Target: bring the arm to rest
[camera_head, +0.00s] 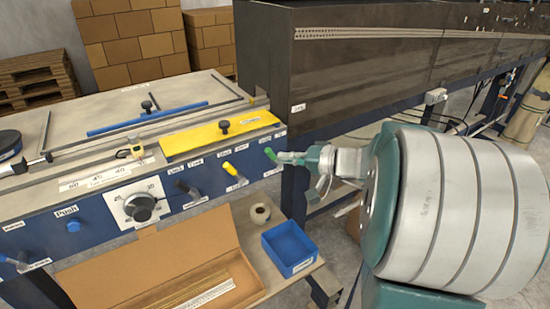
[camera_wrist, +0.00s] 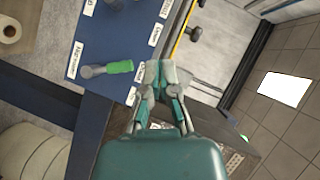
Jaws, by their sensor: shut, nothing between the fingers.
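My gripper (camera_head: 290,158) is in front of the blue machine panel (camera_head: 100,232), its fingers pointing left at the panel's right end. It is shut and empty. In the wrist view my gripper (camera_wrist: 161,75) shows with its fingertips together, beside the green-handled lever (camera_wrist: 118,67) and apart from it. In the head view the green lever (camera_head: 270,154) is just left of the fingertips; the exact gap there is hard to judge. My arm extends off to the right.
A yellow bar (camera_head: 200,143) and a yellow lever (camera_head: 229,168) are left of my gripper. Below are a blue bin (camera_head: 290,248), a tape roll (camera_head: 260,213) and an open cardboard box (camera_head: 150,255). A dark long housing (camera_head: 350,75) stands behind my gripper.

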